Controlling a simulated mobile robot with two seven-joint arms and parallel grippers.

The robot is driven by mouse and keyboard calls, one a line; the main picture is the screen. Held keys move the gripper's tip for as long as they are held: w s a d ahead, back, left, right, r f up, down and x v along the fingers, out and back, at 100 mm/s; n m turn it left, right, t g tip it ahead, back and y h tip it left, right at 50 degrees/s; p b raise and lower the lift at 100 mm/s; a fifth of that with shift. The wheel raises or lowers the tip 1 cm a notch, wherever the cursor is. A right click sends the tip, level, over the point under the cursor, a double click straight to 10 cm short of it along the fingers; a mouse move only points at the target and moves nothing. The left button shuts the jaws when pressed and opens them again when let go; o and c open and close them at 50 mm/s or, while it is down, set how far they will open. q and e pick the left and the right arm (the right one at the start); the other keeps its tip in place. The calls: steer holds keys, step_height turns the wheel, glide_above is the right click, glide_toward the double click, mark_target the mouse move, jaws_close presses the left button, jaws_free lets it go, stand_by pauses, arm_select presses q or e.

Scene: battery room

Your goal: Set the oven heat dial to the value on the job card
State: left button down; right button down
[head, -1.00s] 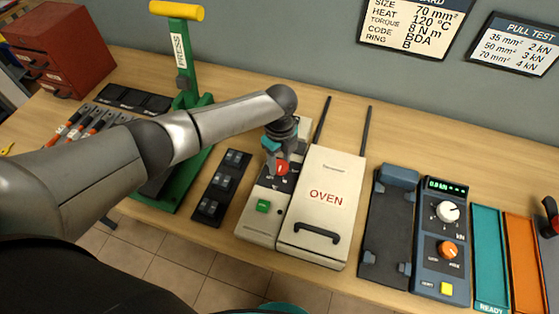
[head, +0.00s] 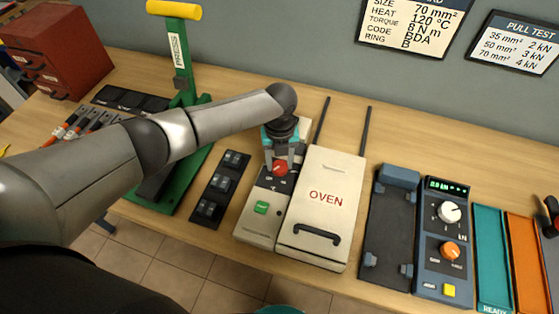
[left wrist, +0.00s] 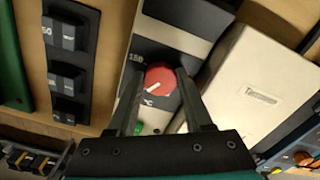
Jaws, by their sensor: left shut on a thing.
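The oven (head: 322,200) is a cream box with a lid and a dark handle. Its control panel (head: 258,222) on the left carries a red heat dial (head: 280,167) and a green button (head: 262,207). In the left wrist view the red dial (left wrist: 160,79) shows a white pointer line aimed down-left, with "150" and "°C" printed beside it. My left gripper (head: 282,163) is shut on the dial, one finger on each side; its fingers (left wrist: 156,90) also show in the left wrist view. The job card (head: 412,22) on the wall reads HEAT 120 °C. My right gripper is not in view.
A green press (head: 180,100) stands left of the oven, with a dark rack of blocks (head: 220,188) between them. A dark cradle (head: 390,230) and a blue tester (head: 442,240) with knobs stand to the right. Bench behind the oven is mostly clear.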

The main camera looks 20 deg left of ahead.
mark_target(280, 166)
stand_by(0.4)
arm_select(q)
steer(key=shift+c, duration=1.5)
jaws_free()
step_height(280, 166, up, 15)
steer(key=p, duration=0.1)
steer(key=shift+r, duration=0.15)
steer(key=shift+s, duration=0.1)
